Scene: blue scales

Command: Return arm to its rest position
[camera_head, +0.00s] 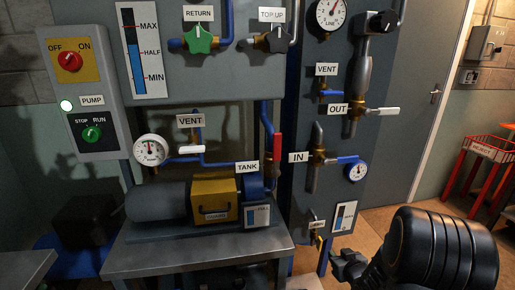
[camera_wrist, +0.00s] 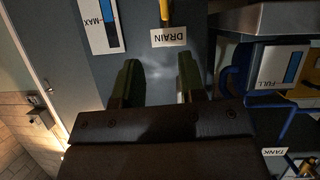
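My gripper (camera_head: 348,266) shows in the head view at the lower right, just right of and below the small yellow drain valve (camera_head: 319,241). The black wrist and arm link behind it are mine. In the wrist view my gripper (camera_wrist: 158,78) has its two dark green fingers apart, with nothing between them. The DRAIN label (camera_wrist: 170,38) and the yellow valve handle (camera_wrist: 167,12) stand just beyond the fingertips, upside down. The fingers look clear of the handle, though the exact distance is hard to tell.
A metal bench (camera_head: 200,258) carries the pump (camera_head: 160,202) on the left. The blue panel (camera_head: 385,130) bears gauges and the IN valve (camera_head: 318,158) with a blue handle. A red-framed REJECT rack (camera_head: 488,150) stands at the right. Open floor (camera_head: 400,214) lies between panel and rack.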

